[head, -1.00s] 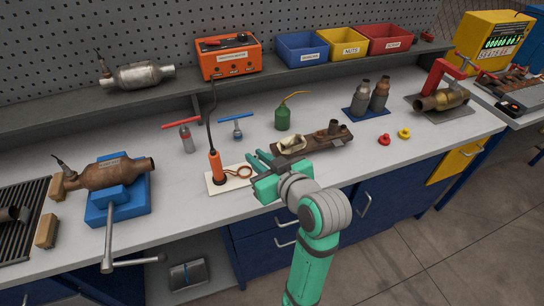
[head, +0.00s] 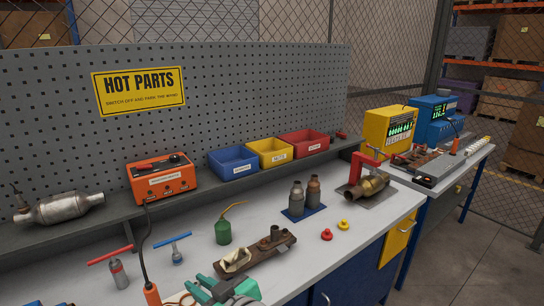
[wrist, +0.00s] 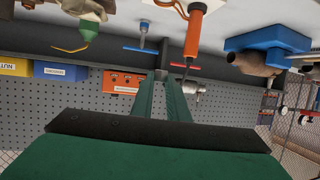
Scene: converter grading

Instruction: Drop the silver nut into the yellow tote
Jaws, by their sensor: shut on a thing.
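The yellow tote (head: 276,152) stands on the raised shelf at the back, between a blue tote (head: 234,162) and a red tote (head: 304,143). Its front label shows in the wrist view (wrist: 15,67), at the left edge. My gripper (head: 196,289) shows at the bottom of the head view, over the bench front, low and well in front of the totes. In the wrist view its green fingers (wrist: 161,78) are closed on a small grey piece, the silver nut (wrist: 161,74), mostly hidden between the tips.
An orange control box (head: 161,179) stands left of the totes on the shelf. The space above the bench is open.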

